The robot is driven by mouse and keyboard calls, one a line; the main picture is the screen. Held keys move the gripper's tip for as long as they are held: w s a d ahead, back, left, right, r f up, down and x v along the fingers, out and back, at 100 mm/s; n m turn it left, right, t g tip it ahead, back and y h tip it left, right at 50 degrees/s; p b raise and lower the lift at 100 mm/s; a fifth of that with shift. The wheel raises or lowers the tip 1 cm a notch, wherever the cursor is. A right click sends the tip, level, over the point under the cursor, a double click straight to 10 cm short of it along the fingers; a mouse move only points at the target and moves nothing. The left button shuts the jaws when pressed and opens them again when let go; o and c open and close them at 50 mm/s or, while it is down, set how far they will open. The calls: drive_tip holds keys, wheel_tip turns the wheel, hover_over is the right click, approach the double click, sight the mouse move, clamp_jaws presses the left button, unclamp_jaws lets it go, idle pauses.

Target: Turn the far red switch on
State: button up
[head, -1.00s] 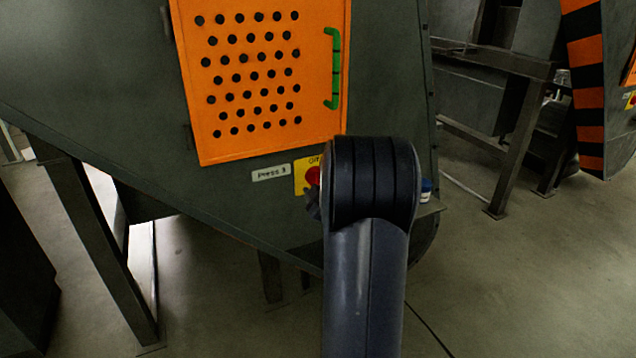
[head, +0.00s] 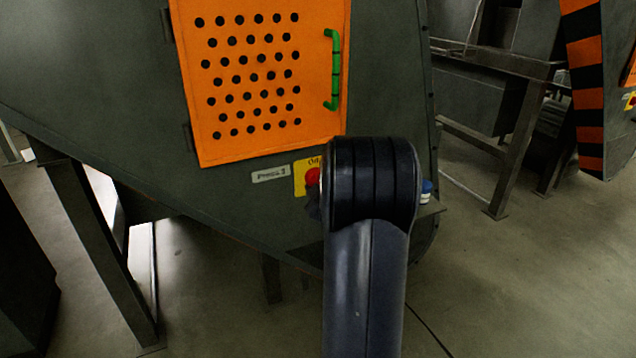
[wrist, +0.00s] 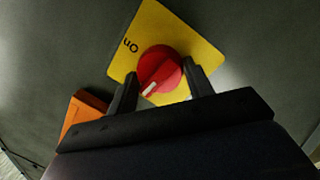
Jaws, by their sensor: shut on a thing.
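A red round switch (head: 312,177) sits on a yellow plate (head: 301,188) below the orange door, partly hidden by my arm in the head view. In the wrist view the red switch (wrist: 160,70) has a white pointer mark toward the lower left. The yellow plate (wrist: 200,50) carries the word "On" to the switch's upper left. My gripper (wrist: 160,73) has one finger on each side of the switch and is shut on it. In the head view my gripper is mostly hidden behind my arm.
An orange perforated door (head: 225,148) with a green handle (head: 336,70) is above the switch. A "Press" label (head: 271,174) is left of the plate. Another machine with an orange-black striped edge (head: 588,80) stands right. A small yellow plate with red (head: 631,102) shows at the right edge.

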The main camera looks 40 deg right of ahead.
drive_tip(key=m+p, duration=0.1)
drive_tip(key=m, duration=0.2)
drive_tip(key=shift+r+m+g+p, duration=0.1)
drive_tip(key=shift+m+g+p, duration=0.2)
drive_tip(key=shift+m+p, duration=0.1)
drive_tip(key=m+y+p, duration=0.1)
drive_tip(key=m+p, duration=0.2)
drive_tip(key=m, duration=0.1)
drive_tip(key=shift+r, duration=0.15)
drive_tip(key=m+y+p, duration=0.1)
drive_tip(key=m+p, duration=0.3)
drive_tip(key=shift+d, duration=0.1)
drive_tip(key=shift+d+m+y+p, duration=0.1)
drive_tip(key=shift+m+y+p, duration=0.4)
drive_tip(key=shift+m+p, duration=1.1)
drive_tip(key=o, duration=0.9)
drive_tip(key=shift+o, duration=0.2)
drive_tip(key=shift+s, duration=0.1)
